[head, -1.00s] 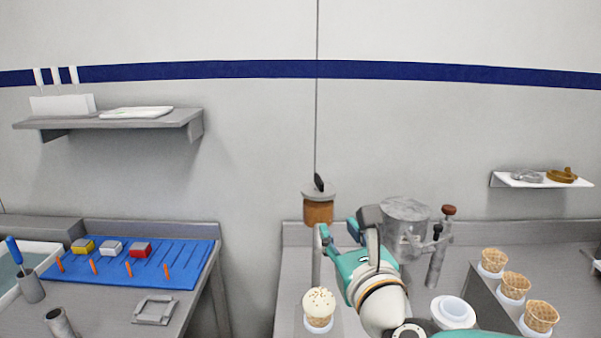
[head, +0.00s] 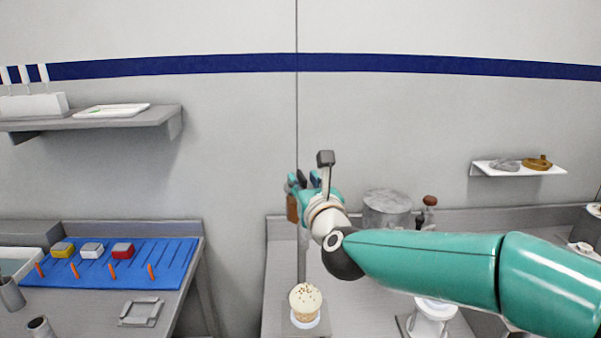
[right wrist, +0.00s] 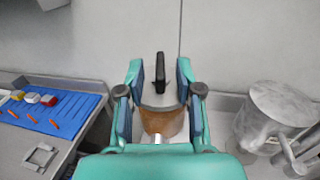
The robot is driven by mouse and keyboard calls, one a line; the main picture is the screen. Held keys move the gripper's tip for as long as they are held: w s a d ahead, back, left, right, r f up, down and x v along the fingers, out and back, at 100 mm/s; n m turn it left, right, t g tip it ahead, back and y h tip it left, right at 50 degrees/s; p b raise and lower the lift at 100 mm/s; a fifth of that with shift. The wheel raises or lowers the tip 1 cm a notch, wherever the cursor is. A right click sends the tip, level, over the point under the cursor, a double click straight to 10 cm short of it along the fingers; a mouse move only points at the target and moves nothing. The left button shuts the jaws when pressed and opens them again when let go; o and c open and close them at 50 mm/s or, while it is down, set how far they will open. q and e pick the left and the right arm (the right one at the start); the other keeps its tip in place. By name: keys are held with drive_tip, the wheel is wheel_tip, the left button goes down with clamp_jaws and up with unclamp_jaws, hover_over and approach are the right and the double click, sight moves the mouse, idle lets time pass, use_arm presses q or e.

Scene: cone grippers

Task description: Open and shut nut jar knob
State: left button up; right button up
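The nut jar (right wrist: 165,122) is a brown jar with a grey lid and an upright black knob (right wrist: 160,72) on top. In the right wrist view it stands straight ahead. My right gripper (head: 303,181) is open at the jar. In the right wrist view its two teal fingers are on either side of the knob and lid, with visible gaps to the knob. In the head view the gripper hides most of the jar, and only a brown strip (head: 292,208) shows. My left gripper is not in view.
A cone with sprinkled ice cream (head: 305,300) stands in front of the jar. A grey metal pot (head: 386,208) stands to the jar's right, partly behind my right arm. A blue mat (head: 170,265) lies on the left table. The wall is behind.

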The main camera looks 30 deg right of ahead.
drive_tip(key=shift+x, duration=1.35)
drive_tip(key=shift+c, duration=0.3)
clamp_jaws()
